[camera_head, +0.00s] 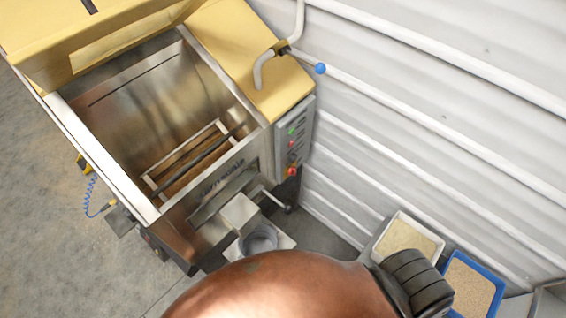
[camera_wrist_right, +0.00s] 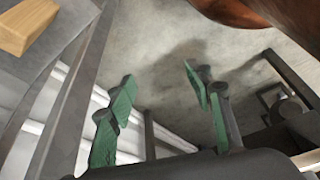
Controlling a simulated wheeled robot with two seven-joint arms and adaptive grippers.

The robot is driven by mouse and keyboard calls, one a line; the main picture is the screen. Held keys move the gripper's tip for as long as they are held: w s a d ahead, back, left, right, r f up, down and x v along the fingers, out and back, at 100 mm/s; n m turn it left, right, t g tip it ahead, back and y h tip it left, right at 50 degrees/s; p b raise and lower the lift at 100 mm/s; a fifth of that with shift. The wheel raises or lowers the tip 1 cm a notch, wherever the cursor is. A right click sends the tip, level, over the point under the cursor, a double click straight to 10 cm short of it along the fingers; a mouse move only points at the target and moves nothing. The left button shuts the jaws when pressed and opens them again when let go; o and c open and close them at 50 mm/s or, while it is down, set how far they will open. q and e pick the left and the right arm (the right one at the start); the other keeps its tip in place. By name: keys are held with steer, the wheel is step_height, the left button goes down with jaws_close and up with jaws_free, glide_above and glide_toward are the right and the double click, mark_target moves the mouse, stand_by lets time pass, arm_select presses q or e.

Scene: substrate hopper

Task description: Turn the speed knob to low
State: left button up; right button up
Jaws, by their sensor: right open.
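The steel hopper machine (camera_head: 75,118) stands at the left in the head view, its tub open. A narrow grey control panel (camera_head: 295,135) is on its right side, next to the wall. The panel carries a small green button (camera_head: 292,131) and a red control (camera_head: 292,171) near its lower end. I cannot make out which control is the speed knob or its setting. My right gripper (camera_wrist_right: 158,80) shows in the right wrist view, its green-padded fingers apart and empty over blurred grey floor. The panel is not recognisable there. My left gripper is not in view.
A bent grey pipe (camera_head: 272,62) stands above the yellow cover, beside a blue ball (camera_head: 320,68). A white tray (camera_head: 436,247) and a blue tray (camera_head: 447,272) of grainy material sit by the corrugated wall (camera_head: 430,110). A wooden block (camera_wrist_right: 24,25) shows in the wrist view.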

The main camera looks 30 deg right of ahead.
mark_target(295, 160)
steer(key=w+a+r+m+t+b, duration=0.1)
steer(key=w+a+t+b, duration=0.15)
steer(key=w, duration=0.65)
steer(key=w+d+r+m+t+h, duration=0.25)
steer(key=w+d+m, duration=0.4)
steer(key=w, duration=0.45)
steer(key=w+d+r+m+t+h+b, duration=0.2)
steer(key=w+d+r+m+t, duration=0.15)
steer(key=w+d+r, duration=1.15)
steer(key=w+d+r+n+t+y, duration=0.1)
steer(key=w+r+n+t+y, duration=0.15)
steer(key=r, duration=0.45)
steer(key=w+d+r+n+t+y, duration=0.1)
steer(key=w+r+n, duration=0.25)
steer(key=r, duration=0.35)
steer(key=w+a+r+n+y, duration=0.1)
steer(key=a+r+n+y, duration=0.75)
steer(key=a+r, duration=0.35)
steer(key=shift+n+h, duration=0.25)
steer(key=shift+h, duration=0.2)
steer(key=x, duration=0.4)
steer(key=d+r+b+x, duration=0.1)
steer(key=x, duration=0.2)
steer(key=shift+w+d, duration=0.1)
steer(key=shift+w, duration=0.15)
